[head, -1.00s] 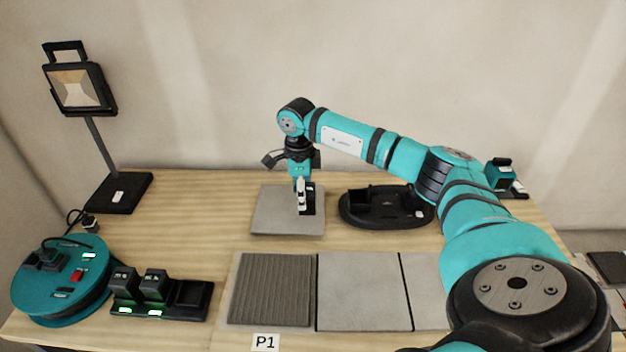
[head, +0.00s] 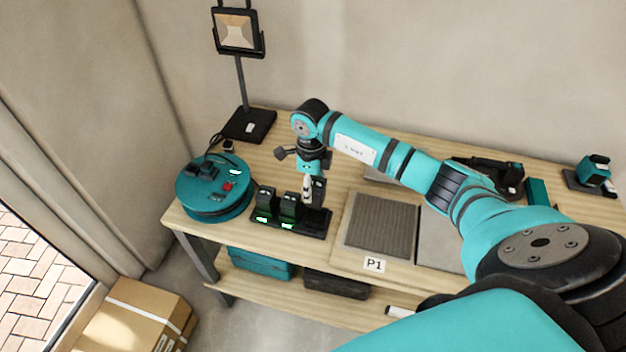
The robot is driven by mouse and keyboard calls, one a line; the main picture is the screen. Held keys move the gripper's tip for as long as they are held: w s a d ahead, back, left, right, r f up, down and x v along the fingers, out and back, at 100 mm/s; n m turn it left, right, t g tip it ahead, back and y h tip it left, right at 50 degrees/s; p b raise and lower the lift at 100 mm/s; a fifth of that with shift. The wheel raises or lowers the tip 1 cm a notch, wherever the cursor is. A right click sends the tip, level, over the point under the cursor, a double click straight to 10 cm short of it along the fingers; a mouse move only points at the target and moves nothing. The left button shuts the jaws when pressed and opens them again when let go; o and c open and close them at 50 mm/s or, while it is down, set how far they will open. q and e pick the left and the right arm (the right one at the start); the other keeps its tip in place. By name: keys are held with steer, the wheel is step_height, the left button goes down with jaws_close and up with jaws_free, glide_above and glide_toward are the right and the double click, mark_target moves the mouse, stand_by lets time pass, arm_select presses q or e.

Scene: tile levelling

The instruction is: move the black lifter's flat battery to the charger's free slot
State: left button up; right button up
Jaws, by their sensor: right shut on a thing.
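The charger (head: 324,226) stands near the table's front left. Two black batteries, a left one (head: 265,200) and a middle one (head: 288,206), sit in it with green lights lit in front. My right gripper (head: 308,197) points down over the charger's right slot. It is shut on a dark battery (head: 319,190), which is upright at that slot. I cannot tell whether the battery touches the slot's floor. The black lifter (head: 508,182) lies at the back right, partly hidden by my right arm. My left gripper is not in view.
A teal cable reel (head: 213,194) stands left of the charger, close to it. A ribbed tile (head: 382,226) lies to the right. A work lamp (head: 248,124) stands behind. A teal device (head: 594,170) is at the far right. Cases rest on the lower shelf.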

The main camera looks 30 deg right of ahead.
steer(key=shift+d+f+b, duration=0.2)
steer(key=shift+f+b, duration=0.15)
steer(key=shift+f, duration=0.65)
steer(key=shift+a+f+b, duration=0.1)
steer(key=shift+f+b, duration=0.65)
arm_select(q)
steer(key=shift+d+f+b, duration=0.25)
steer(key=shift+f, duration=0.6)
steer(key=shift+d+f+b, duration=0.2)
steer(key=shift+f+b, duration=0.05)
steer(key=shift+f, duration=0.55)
arm_select(e)
steer(key=shift+f, duration=0.9)
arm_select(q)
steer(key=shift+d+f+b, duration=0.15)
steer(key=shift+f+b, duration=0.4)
arm_select(e)
steer(key=shift+f, duration=0.35)
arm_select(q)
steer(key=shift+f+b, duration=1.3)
arm_select(e)
steer(key=shift+f, duration=1.45)
